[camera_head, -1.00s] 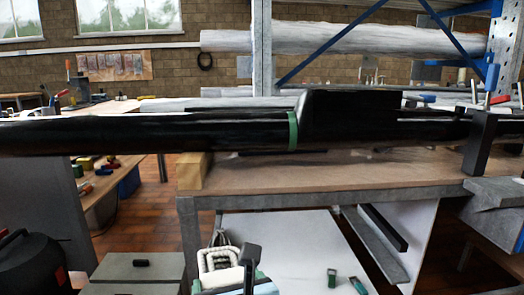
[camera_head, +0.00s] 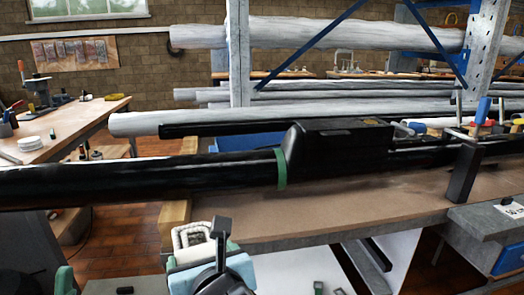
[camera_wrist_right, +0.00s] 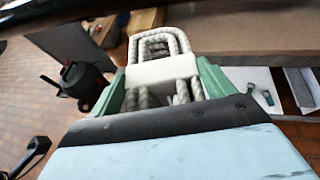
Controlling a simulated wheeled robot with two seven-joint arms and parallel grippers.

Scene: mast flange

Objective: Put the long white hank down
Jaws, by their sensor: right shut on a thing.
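The white hank (camera_head: 190,236) is a looped bundle of thick rope with a white band around its middle. My right gripper (camera_head: 203,252) is shut on it, low in front of the bench's left end. In the right wrist view the hank (camera_wrist_right: 160,44) sits between the green fingertips (camera_wrist_right: 163,80), its loops sticking out beyond them. Its lower part is partly hidden by the gripper. I cannot tell whether it touches the bench. A green piece (camera_head: 63,281) at the lower left edge may be my left gripper; its jaws are not clear.
A long black mast with a green band (camera_head: 282,167) lies across the bench (camera_head: 330,207). A wooden block (camera_head: 174,222) is at the bench's left end. A black upright support (camera_head: 465,172) stands at the right. Bare bench top shows in front of the mast.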

